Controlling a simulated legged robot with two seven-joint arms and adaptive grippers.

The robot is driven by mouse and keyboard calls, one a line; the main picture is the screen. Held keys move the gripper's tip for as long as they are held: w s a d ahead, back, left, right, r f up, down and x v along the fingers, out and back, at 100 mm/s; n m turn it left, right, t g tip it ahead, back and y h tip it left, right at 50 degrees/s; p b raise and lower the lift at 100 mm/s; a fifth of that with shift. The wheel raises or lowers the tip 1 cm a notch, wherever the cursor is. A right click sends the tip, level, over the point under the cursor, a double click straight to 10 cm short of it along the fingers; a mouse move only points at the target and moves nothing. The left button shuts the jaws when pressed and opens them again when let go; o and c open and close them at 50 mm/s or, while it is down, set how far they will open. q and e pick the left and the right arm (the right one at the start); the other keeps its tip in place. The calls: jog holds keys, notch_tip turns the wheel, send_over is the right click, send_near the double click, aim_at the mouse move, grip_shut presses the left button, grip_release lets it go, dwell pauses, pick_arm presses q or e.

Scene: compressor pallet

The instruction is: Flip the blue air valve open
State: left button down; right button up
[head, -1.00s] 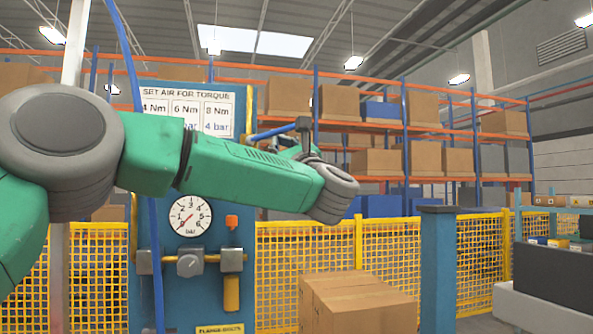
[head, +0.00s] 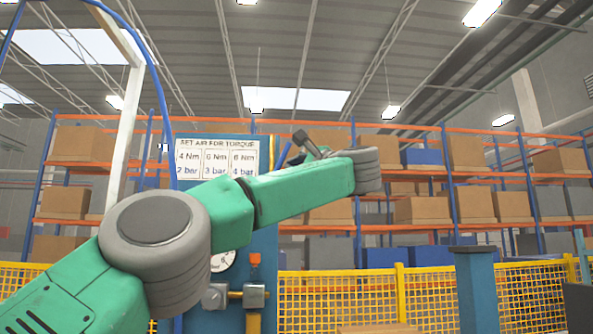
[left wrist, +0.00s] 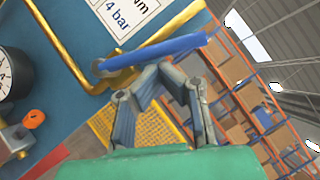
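The blue valve handle (left wrist: 170,50) is a straight bar in the left wrist view. Its left end meets brass-yellow pipework (left wrist: 122,82) on the blue panel. In the head view only a short, steeply slanted piece of the handle (head: 283,154) shows above my green arm. My left gripper (left wrist: 159,73) has its fingertips close together right beside the middle of the handle. It looks shut; whether the tips touch the bar cannot be told. In the head view the left gripper (head: 308,146) is partly hidden behind the wrist. My right gripper is not in view.
The panel carries a torque sign (head: 216,159) and a pressure gauge (head: 223,259), half covered by my arm. A yellow mesh fence (head: 345,298) and a blue post (head: 474,290) stand to the right, with loaded shelves behind.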

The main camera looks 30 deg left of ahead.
aim_at(283, 154)
pick_arm(q)
jog(key=shift+s+a+r+n+g, duration=0.15)
jog(key=shift+s+a+r+n, duration=0.1)
jog(key=shift+s+r+n, duration=0.25)
jog(key=shift+s+a+r+n+g, duration=0.15)
jog(key=shift+s+a+r+n, duration=0.15)
jog(key=shift+r, duration=0.3)
jog(key=shift+s+a+r, duration=0.1)
jog(key=shift+s, duration=0.05)
jog(key=shift+a+b, duration=0.15)
jog(key=shift+b, duration=0.15)
dwell(0.6)
